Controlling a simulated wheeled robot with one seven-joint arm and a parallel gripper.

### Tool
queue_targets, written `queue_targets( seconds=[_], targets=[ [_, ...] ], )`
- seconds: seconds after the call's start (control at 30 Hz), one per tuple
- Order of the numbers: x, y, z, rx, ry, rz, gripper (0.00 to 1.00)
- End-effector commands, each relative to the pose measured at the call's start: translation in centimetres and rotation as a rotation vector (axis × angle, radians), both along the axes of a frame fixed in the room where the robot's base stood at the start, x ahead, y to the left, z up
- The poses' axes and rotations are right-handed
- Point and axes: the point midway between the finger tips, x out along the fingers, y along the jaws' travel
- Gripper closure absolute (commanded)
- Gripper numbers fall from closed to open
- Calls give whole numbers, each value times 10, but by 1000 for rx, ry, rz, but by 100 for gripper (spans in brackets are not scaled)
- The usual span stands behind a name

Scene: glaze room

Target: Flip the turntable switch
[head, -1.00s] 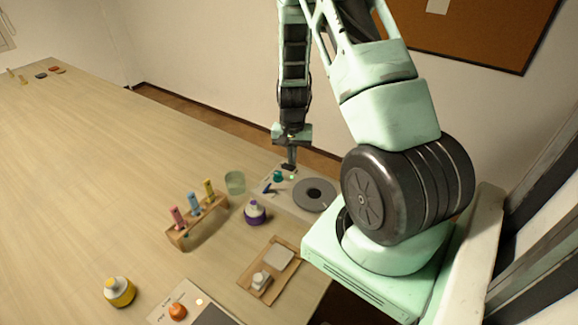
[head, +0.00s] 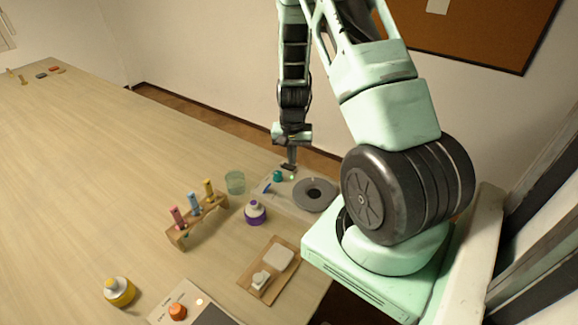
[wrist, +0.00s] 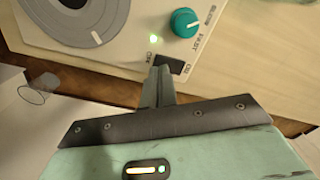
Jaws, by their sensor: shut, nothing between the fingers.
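The turntable (head: 315,194), a pale unit with a grey disc, stands at the table's far right edge. It also shows in the wrist view (wrist: 110,62), with a teal knob (wrist: 185,22), a lit green lamp (wrist: 153,39) and a small dark switch (wrist: 172,64) with lettering beside it. My gripper (wrist: 160,72) is shut and empty. Its fingertips are at the switch and overlap its left part in the wrist view. I cannot tell whether they touch it. In the head view my gripper (head: 289,166) is above the turntable's far edge, and the switch is not distinct there.
A wooden board (head: 253,288) with pale pieces lies nearer. The table's left side is mostly clear.

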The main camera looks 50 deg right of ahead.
Motion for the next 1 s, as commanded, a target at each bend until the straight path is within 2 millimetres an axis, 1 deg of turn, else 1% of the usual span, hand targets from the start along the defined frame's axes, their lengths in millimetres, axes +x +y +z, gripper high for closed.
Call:
queue_targets(
  seconds=[1.0],
  targets=[
    [0,0,-15,0,0,0,100]
  ],
)
